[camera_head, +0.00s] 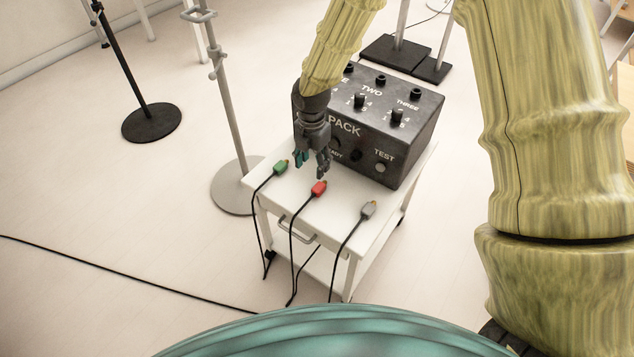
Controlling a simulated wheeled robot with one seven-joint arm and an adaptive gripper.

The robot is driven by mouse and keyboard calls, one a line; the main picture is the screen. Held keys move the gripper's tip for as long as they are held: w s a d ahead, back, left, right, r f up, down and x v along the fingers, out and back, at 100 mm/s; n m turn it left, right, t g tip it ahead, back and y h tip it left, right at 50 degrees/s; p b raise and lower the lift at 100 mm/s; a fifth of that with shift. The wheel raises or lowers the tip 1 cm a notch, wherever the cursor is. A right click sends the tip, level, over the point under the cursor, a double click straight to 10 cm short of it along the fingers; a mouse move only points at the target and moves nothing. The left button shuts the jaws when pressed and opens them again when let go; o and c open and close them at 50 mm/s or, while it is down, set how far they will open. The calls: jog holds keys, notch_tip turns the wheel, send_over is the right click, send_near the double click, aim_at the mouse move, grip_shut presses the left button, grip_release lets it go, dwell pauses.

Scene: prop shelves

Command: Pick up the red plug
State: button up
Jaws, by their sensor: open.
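The red plug (318,189) lies on the white cart top (337,211), near its front edge, with a black cable running down over the edge. My gripper (312,172) is open above and just behind the red plug, fingers pointing down. One finger shows close to the red plug; I cannot tell whether it touches. No plug shows between the fingers. The green plug (280,167) lies to the left of the red plug, near the other finger. The grey plug (368,209) lies to the right.
A dark control box (412,155) with knobs and labels stands on the cart, right behind my gripper. A grey pole stand (228,120) is left of the cart. A black stand (152,122) is farther left. Cables hang in front of the cart.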

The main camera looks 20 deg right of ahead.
aim_at(319, 186)
jog(key=f, duration=0.2)
jog(key=d+f, duration=0.1)
jog(key=f, duration=0.1)
jog(key=shift+s+d+f, duration=0.15)
jog(key=shift+f, duration=0.9)
jog(key=f, duration=0.4)
jog(key=shift+d+b, duration=0.25)
jog(key=shift+b, duration=0.05)
jog(key=shift+s, duration=0.1)
jog(key=c, duration=1.1)
